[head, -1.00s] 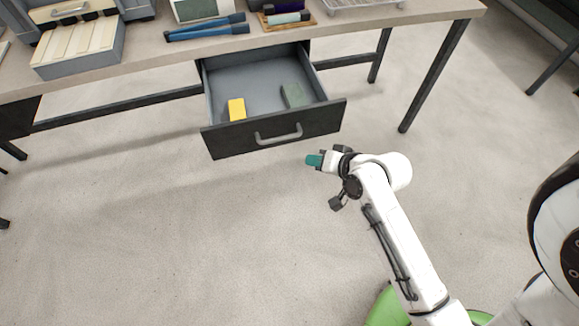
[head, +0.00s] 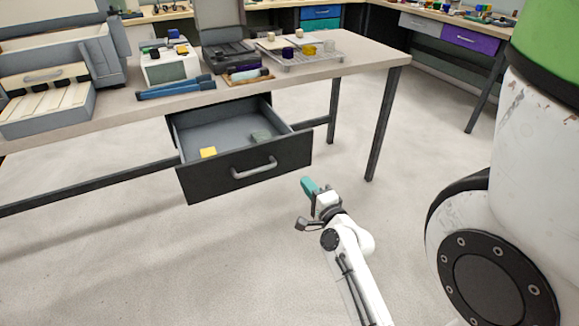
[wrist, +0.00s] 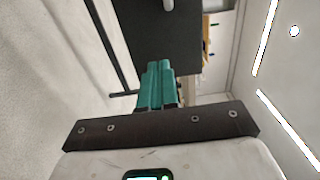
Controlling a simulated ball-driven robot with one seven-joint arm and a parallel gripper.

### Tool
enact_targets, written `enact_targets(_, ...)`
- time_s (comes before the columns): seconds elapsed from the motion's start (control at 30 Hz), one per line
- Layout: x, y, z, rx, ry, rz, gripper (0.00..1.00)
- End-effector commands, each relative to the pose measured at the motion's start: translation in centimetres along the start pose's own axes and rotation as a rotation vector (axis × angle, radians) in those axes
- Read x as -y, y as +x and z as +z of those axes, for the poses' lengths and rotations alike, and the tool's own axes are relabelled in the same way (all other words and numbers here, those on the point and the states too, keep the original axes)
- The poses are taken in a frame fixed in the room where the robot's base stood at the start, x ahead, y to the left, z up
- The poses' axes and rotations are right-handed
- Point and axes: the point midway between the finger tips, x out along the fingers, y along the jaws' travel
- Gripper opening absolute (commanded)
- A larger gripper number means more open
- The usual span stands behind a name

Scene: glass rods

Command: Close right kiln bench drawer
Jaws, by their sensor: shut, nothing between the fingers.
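The kiln bench drawer (head: 213,177) hangs pulled out under the bench top, with a black front and a grey inside. Its grey bar handle (head: 254,168) is on the front. A yellow block (head: 208,152) and a grey-green block (head: 261,136) lie inside. My gripper (head: 309,186), with teal fingers, is just right of and in front of the drawer's right front corner, apart from it as far as I can tell. In the wrist view the teal fingers (wrist: 160,84) are together and empty, with the dark drawer front (wrist: 155,40) beyond them.
The bench top (head: 340,64) carries a wooden-slatted box (head: 45,100), blue tools (head: 176,88) and a wire rack (head: 305,58). A bench leg (head: 385,125) stands right of the drawer. The floor in front is clear. Other benches with drawers (head: 470,38) stand behind.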

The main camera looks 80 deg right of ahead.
Motion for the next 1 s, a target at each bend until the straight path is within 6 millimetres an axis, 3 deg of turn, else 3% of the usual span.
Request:
enact_targets(0.3, 0.1, 6.0, 0.0, 0.002, -0.002, 0.000, 0.00)
enact_targets(0.5, 0.1, 8.9, 0.1, 0.002, -0.002, 0.000, 0.00)
enact_targets(0.7, 0.0, 10.2, 0.1, 0.002, -0.003, 0.001, 0.00)
enact_targets(1.0, -0.1, 10.3, 0.1, 0.002, -0.003, 0.002, 0.00)
